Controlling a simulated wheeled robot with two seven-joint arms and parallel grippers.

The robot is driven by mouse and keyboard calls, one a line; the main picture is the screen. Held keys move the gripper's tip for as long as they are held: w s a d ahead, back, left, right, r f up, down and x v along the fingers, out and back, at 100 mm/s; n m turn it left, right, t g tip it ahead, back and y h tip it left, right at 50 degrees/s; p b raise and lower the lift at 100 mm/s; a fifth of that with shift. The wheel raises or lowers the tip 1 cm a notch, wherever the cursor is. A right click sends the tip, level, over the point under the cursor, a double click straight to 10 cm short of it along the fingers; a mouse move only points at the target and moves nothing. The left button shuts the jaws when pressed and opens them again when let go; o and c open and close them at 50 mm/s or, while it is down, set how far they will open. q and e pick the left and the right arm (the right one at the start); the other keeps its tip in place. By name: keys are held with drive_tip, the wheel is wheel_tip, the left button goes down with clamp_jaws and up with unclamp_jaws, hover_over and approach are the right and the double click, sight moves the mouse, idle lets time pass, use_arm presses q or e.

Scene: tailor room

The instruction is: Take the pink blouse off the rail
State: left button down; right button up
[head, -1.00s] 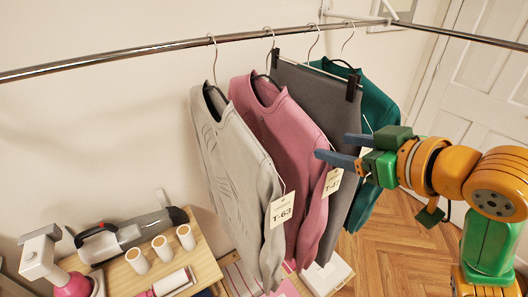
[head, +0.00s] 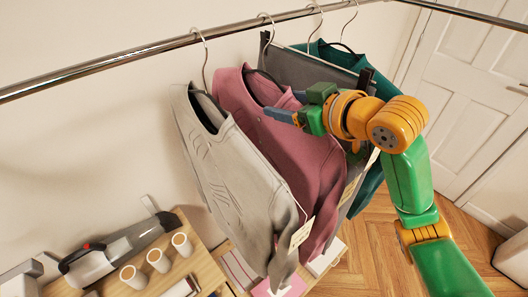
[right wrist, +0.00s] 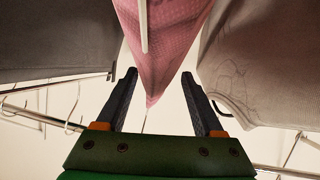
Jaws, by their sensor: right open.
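The pink blouse (head: 293,160) hangs on the rail (head: 135,53) by a hanger, between a light grey top (head: 225,160) and a dark grey garment (head: 320,68). My right gripper (head: 282,104) is open at the blouse's upper part, near its shoulder and collar. In the right wrist view, a narrowing part of the pink blouse (right wrist: 163,50) reaches between the two open fingers (right wrist: 158,77). The fingers stand apart on either side of it; I cannot tell if either touches it. My left gripper is not in view.
A teal top (head: 374,195) hangs behind the dark grey garment. The light grey top (right wrist: 260,60) is close on the right in the wrist view. A wooden shelf (head: 205,262) with white spools (head: 158,260) stands lower left. A white door (head: 480,90) is at right.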

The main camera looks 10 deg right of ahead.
drive_tip(key=shift+w+a+f, duration=0.1)
drive_tip(key=shift+w+a, duration=0.05)
drive_tip(key=shift+w, duration=0.05)
drive_tip(key=shift+c, duration=0.6)
drive_tip(key=shift+s+d, duration=0.2)
drive_tip(key=shift+s, duration=0.05)
clamp_jaws()
drive_tip(key=shift+w, duration=0.1)
